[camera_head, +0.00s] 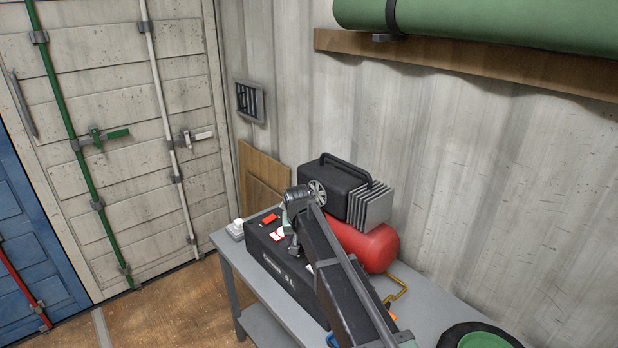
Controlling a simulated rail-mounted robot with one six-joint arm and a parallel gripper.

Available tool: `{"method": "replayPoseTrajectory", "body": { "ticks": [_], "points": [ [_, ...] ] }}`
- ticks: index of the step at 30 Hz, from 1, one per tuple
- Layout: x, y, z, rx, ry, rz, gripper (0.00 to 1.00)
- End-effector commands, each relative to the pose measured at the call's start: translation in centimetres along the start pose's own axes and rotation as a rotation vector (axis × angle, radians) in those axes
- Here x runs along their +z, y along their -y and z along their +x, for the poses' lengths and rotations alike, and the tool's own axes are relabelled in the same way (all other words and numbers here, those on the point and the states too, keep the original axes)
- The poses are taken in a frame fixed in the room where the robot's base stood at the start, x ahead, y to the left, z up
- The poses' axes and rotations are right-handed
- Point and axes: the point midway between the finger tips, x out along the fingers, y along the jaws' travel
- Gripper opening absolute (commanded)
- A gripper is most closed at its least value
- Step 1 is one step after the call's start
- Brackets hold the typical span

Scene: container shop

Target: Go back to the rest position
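My arm reaches in from the bottom of the head view, up over a grey bench (290,315). Its far end bends down beside a black case (275,265) on the bench. My gripper (294,248) seems to be at that bent end, just above or in front of the case top. It is small and partly hidden by my arm, so I cannot tell whether its fingers are open, or whether it touches anything.
A red and black compressor (362,245) stands behind my arm, close to it. A small red item (270,219) lies on the case. A green bowl (482,341) is at the bench's right. A wooden shelf (460,68) with a green roll (500,22) hangs above.

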Motion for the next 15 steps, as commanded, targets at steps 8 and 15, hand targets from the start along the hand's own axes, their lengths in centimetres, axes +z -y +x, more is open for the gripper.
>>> {"method": "replayPoseTrajectory", "body": {
  "ticks": [8,15],
  "points": [
    [23.8,-13.2,-3.2,-0.033,0.239,-0.044,0.68],
    [32.8,-19.5,-4.1,-0.040,0.285,0.087,0.68]
  ]
}}
